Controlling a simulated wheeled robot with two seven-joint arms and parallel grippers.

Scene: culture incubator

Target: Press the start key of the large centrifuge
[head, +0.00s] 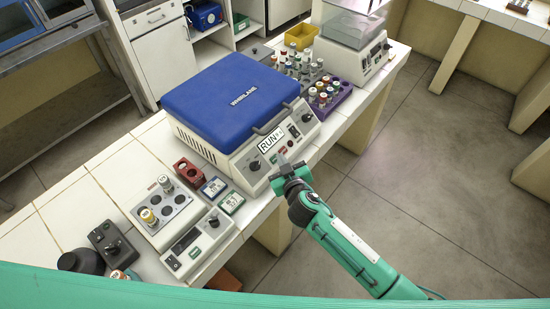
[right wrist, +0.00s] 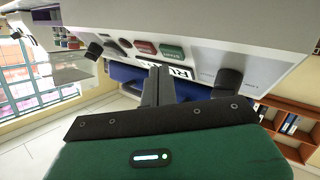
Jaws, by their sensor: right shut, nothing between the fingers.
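The large centrifuge (head: 222,102) has a blue lid, shut, and a pale sloping front panel with a RUN display (head: 270,142) and dark knobs. My right gripper (head: 283,162) is shut and empty, its tips close to the front panel below the display. In the right wrist view the shut fingers (right wrist: 158,85) point at the panel. There a green key (right wrist: 172,52) and a red key (right wrist: 145,48) show just beyond the tips. The green key is likely the start key; its lettering is hard to read. I cannot tell whether the tips touch the panel. My left gripper is not in view.
A small device (head: 197,243) with a display and a tube block (head: 162,205) stand on the bench to the left. A red rack (head: 187,172) is beside the centrifuge. A purple tube rack (head: 331,97) and a yellow bin (head: 301,36) are behind. The floor at right is clear.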

